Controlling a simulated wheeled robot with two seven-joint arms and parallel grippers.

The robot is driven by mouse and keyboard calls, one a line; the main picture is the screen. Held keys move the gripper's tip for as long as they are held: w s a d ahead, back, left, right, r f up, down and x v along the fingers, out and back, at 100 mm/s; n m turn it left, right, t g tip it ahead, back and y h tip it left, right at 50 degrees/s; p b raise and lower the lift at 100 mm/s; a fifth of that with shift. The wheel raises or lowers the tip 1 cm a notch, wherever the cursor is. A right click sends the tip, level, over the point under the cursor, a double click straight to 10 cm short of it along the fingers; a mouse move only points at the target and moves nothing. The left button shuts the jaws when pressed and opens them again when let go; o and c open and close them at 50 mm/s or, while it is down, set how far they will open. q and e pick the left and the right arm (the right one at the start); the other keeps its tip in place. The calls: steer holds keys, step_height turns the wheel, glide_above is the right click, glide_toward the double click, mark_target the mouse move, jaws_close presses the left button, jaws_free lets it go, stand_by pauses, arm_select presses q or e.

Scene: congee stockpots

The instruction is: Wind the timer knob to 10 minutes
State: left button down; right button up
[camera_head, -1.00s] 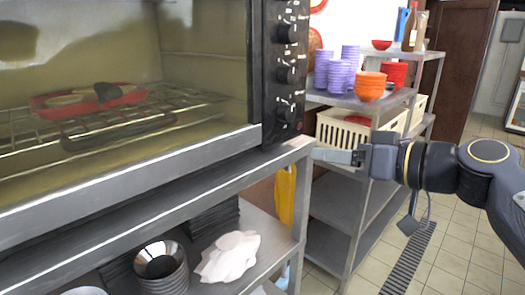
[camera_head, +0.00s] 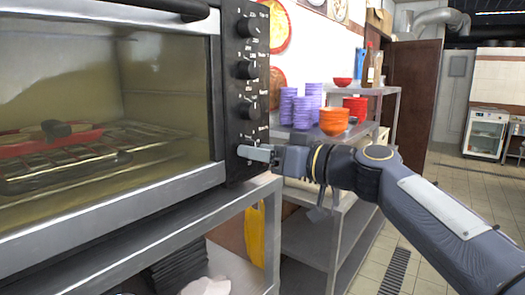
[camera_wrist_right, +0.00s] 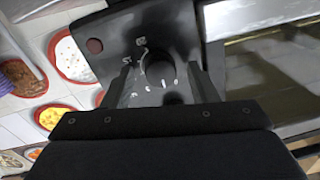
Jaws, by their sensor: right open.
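The toaster oven's black control panel (camera_head: 248,85) has dark knobs in a column, with three showing above my right gripper. My right gripper (camera_head: 250,153) is at the panel's lower end, coming from the right, and hides what lies behind it. In the right wrist view a round black knob (camera_wrist_right: 158,66) with white marks around it sits between the two fingers of the open right gripper (camera_wrist_right: 163,84). I see gaps on both sides of the knob. I cannot read its setting or label. My left gripper is not in view.
The oven stands on a metal shelf (camera_head: 150,222). Behind my right arm, a metal rack (camera_head: 336,212) holds purple cups (camera_head: 303,108) and orange bowls (camera_head: 333,121). A red tray (camera_head: 45,138) sits inside the oven. Open tiled floor lies to the right.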

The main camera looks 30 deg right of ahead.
steer(key=shift+c, duration=0.4)
steer(key=c, duration=0.9)
steer(key=shift+m, duration=0.3)
steer(key=m, duration=0.8)
steer(key=m+t, duration=0.1)
steer(key=m, duration=0.7)
steer(key=shift+a+h+b, duration=0.15)
steer(key=shift+h+b, duration=0.15)
